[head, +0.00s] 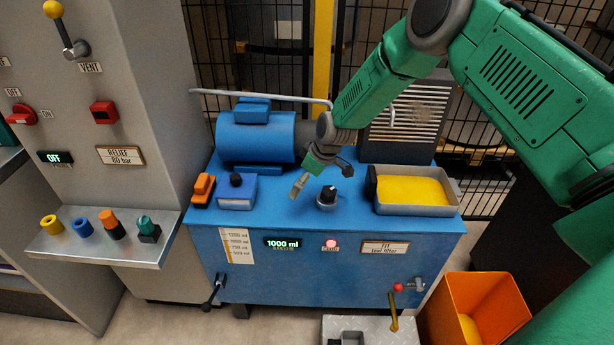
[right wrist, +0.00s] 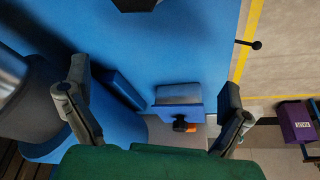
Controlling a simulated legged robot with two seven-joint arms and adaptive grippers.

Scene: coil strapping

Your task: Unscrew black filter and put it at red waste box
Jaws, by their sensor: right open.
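The black filter (head: 328,194) appears as a small black cap on a light round collar, upright on top of the blue tank. A dark angular shape (right wrist: 135,4) at the top edge of the right wrist view is probably the same part, mostly cut off. My right gripper (head: 322,178) is open and empty, above the tank top just behind and left of the filter. Its two spread fingers (right wrist: 154,88) also show in the right wrist view. The orange-red waste box (head: 505,299) stands on the floor at the lower right, with yellow inside. My left gripper is out of view.
A grey tray with yellow filling (head: 447,207) sits right of the filter. A blue motor (head: 256,137) and a small blue box (head: 237,190) stand left. A shelf (head: 85,255) holds several small fittings.

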